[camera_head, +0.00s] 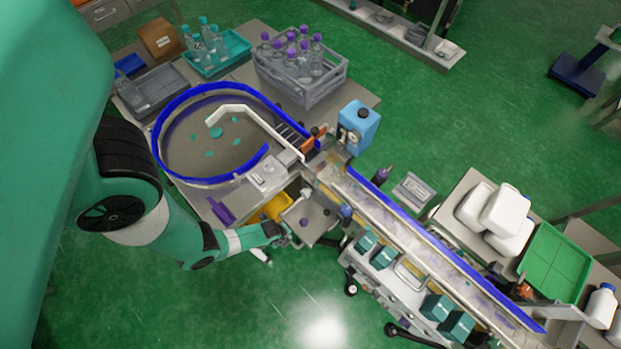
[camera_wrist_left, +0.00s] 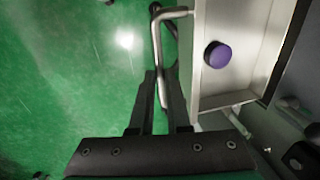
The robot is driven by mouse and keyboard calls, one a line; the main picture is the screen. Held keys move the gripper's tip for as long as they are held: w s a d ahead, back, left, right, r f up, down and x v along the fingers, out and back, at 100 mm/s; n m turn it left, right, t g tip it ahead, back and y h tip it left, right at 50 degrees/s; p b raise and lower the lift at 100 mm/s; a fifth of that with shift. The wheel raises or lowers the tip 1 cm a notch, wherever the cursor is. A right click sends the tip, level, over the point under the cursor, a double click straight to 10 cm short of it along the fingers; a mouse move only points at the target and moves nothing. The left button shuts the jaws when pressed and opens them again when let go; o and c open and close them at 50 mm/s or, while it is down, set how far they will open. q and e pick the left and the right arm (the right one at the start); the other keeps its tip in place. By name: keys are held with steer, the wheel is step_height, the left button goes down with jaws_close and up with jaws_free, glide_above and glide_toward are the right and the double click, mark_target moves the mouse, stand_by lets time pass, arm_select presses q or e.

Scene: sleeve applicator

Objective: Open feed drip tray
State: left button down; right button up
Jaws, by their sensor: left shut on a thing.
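The feed drip tray (camera_head: 300,226) is a grey metal tray sticking out beside the near end of the conveyor, below the round feed table. A purple cap (camera_head: 304,222) lies in it. In the left wrist view the tray (camera_wrist_left: 238,80) is at upper right, with the purple cap (camera_wrist_left: 217,54) inside and a bent metal bar handle (camera_wrist_left: 158,42) along its left side. My left gripper (camera_wrist_left: 161,78) is shut on this handle, one finger on each side of the bar. In the head view my left gripper (camera_head: 283,239) is small and at the tray's lower left edge.
The round feed table (camera_head: 180,150) with a blue rim stands above left. A yellow part (camera_head: 277,207) is close to the tray. The conveyor (camera_head: 400,235) runs to lower right, with a blue canister (camera_head: 358,126) behind. Green floor below the tray is open.

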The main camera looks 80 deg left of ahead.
arm_select(q)
steer(key=shift+s+d, duration=0.15)
steer(key=shift+s, duration=0.05)
steer(key=c, duration=0.9)
jaws_free()
steer(key=r+p, duration=0.2)
steer(key=r, duration=0.1)
steer(key=s+d+r+p, duration=0.1)
steer(key=r+p, duration=0.1)
steer(key=r, duration=0.2)
steer(key=r+p, duration=0.2)
steer(key=r, duration=0.2)
steer(key=shift+s+d+r, duration=0.15)
steer(key=shift+s+d, duration=0.05)
steer(key=shift+s, duration=0.15)
